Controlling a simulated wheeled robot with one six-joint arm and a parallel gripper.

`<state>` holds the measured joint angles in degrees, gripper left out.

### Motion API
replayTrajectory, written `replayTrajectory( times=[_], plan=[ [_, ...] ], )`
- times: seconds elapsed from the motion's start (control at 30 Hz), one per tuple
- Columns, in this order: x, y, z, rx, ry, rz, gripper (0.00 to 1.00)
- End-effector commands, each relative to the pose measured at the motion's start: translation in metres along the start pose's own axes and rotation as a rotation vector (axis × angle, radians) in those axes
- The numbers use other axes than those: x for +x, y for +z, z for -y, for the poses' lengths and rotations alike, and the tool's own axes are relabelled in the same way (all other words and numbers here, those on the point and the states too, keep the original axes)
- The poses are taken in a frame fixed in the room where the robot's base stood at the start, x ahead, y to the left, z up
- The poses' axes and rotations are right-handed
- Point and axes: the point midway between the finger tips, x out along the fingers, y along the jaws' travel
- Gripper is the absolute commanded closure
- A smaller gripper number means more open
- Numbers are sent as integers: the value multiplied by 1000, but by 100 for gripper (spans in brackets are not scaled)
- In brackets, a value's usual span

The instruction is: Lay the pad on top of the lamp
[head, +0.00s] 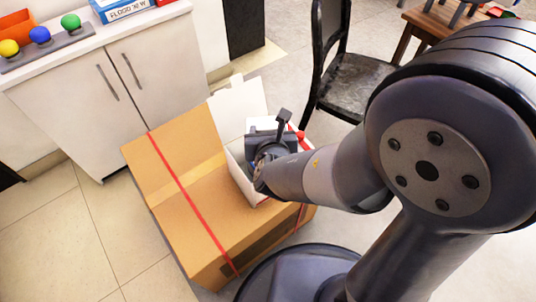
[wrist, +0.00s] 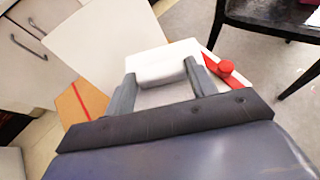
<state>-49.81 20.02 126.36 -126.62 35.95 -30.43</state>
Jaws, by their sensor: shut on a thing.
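My gripper (wrist: 160,75) is shut on a white block with rounded edges (wrist: 163,62), which looks like the pad; its two grey fingers sit at either side of it. In the head view my gripper (head: 270,142) is over an open white box (head: 240,172), and my wrist hides most of what it holds. I cannot tell whether the block touches the box. I cannot make out a lamp for certain in either view.
The white box stands on a large cardboard carton (head: 185,200) with red straps. A black chair (head: 345,85) stands behind. A white cabinet (head: 100,85) at left carries several coloured balls. Tiled floor is clear at lower left.

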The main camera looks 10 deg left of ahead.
Motion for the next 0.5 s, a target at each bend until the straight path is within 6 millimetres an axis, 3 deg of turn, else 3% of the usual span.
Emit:
replayTrajectory(
  times=[0.1, 0.37, 0.4, 0.5],
  plan=[
    [5, -9, 0, 0, 0, 1, 68],
    [5, -9, 0, 0, 0, 1, 68],
    [5, -9, 0, 0, 0, 1, 45],
    [5, -9, 0, 0, 0, 1, 37]
  ],
)
